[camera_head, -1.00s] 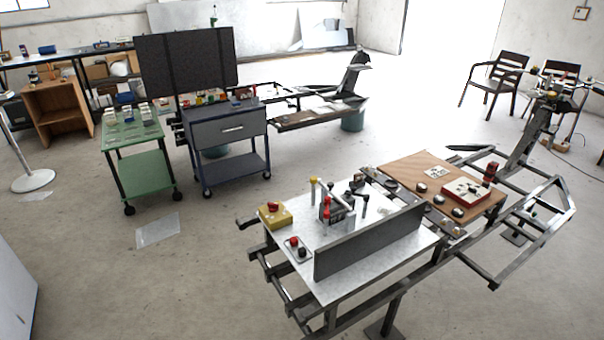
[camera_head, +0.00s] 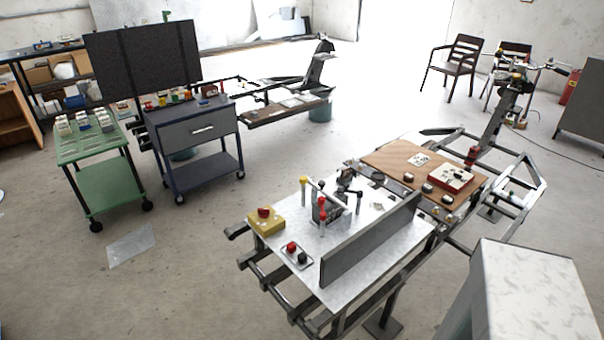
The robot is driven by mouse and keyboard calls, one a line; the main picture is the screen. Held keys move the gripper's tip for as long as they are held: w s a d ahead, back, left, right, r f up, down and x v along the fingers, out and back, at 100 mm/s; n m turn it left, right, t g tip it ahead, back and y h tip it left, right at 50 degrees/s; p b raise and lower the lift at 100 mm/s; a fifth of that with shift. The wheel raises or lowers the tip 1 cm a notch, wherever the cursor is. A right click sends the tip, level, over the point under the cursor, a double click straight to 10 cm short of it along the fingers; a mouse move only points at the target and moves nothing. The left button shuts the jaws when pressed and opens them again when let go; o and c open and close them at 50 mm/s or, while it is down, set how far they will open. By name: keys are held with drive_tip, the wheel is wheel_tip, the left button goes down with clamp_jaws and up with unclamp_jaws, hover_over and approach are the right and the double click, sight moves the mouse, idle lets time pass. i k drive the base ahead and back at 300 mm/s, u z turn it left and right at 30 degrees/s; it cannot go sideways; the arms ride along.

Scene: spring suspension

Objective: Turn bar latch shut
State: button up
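A bench with a bright metal plate (camera_head: 388,262) stands right of the middle in the head view. On it is a small dark mechanism (camera_head: 326,208) with upright posts, one with a red knob (camera_head: 322,203) and one with a yellow top (camera_head: 303,183). A dark upright panel (camera_head: 370,242) stands along the plate's near right side. I cannot tell which part is the bar latch, nor whether it is open or shut. My gripper is not in view.
A yellow box with a red button (camera_head: 265,221) and a small two-button panel (camera_head: 297,255) sit on the plate. A wooden board (camera_head: 400,160) adjoins behind. A pale-topped block (camera_head: 535,285) fills the lower right.

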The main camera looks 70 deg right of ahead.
sight(303, 179)
drive_tip(key=z, duration=0.15)
drive_tip(key=i, duration=0.85)
drive_tip(key=z, duration=0.3)
